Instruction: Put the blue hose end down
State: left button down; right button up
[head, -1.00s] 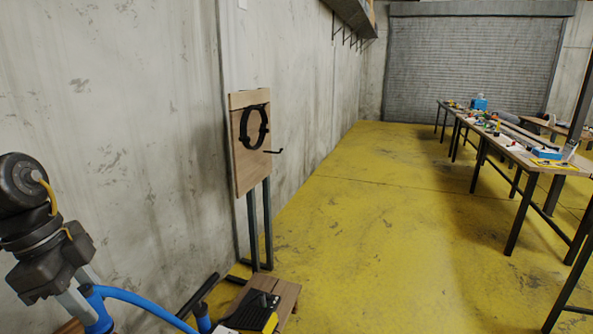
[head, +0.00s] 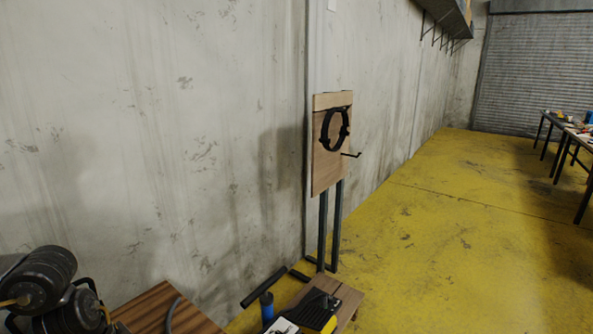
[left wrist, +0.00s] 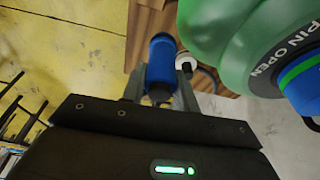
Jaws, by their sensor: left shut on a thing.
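In the left wrist view the blue hose end (left wrist: 161,62) is a blue cylinder with a dark lower part. My left gripper (left wrist: 159,90) is shut on it, with one grey finger on each side. A small white-tipped dark piece (left wrist: 186,62) shows beside the right finger. Wooden boards lie below, partly hidden. My right gripper is in neither view.
A large green object (left wrist: 235,30) marked "PIN OPEN" is close on the right in the wrist view. In the head view a brown wooden surface (head: 160,308) is at the bottom. A low bench (head: 345,297) with items stands beside a board with a black ring (head: 335,130).

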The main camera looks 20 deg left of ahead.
pick_arm(q)
jog(key=w+d+f+m+p, duration=0.1)
jog(key=w+d+f+m, duration=0.15)
jog(key=d, duration=0.55)
jog(key=w+d+f+m, duration=0.1)
jog(key=w+d+m, duration=0.15)
jog(key=d, duration=0.65)
jog(key=w+d+r+m+g+h+p, duration=0.1)
jog(key=w+d+r+m, duration=0.2)
jog(key=w+d+r, duration=0.3)
notch_tip(320, 180, up, 5)
jog(key=w, duration=0.2)
jog(key=shift+w+d, duration=0.25)
jog(key=shift+w, duration=0.15)
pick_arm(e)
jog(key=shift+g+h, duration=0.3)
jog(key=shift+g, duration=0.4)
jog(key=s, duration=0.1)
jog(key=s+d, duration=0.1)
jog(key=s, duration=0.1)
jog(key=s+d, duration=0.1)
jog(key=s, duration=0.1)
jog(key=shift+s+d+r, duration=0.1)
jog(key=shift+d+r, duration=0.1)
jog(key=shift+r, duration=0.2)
pick_arm(q)
jog(key=shift+f, duration=0.1)
